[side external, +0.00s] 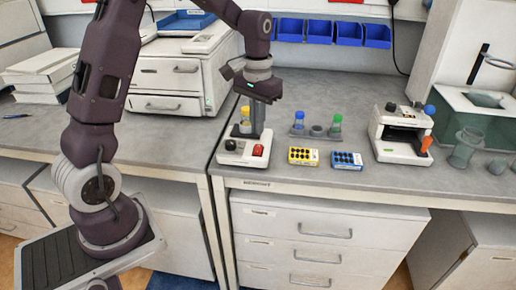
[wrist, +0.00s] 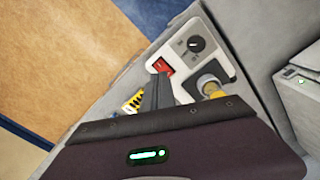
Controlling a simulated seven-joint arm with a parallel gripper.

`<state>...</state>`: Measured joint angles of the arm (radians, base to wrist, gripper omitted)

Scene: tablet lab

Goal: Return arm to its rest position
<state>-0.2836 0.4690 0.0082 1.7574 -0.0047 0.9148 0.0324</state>
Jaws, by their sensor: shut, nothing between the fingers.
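My gripper (side external: 257,134) is shut and empty, pointing down over the counter. It is above a small white device with a red switch (side external: 229,155) and beside a vial with a yellow top (side external: 245,120) that stands on that device. The two overlap in the side view, so I cannot tell whether they touch. In the wrist view, the shut fingers (wrist: 161,80) reach toward the red switch (wrist: 161,66). The yellow-topped vial (wrist: 212,88) is to their right, partly hidden by my gripper's body. My arm is stretched out over the counter, bent downward at the wrist.
To the right are a rack with a blue-capped and a green-capped vial (side external: 336,122), a yellow block (side external: 303,156), a blue block (side external: 347,160), a white instrument (side external: 396,150) and a glass jar (side external: 464,150). A printer-like machine (side external: 180,75) stands behind left. Blue bins (side external: 320,33) line the back.

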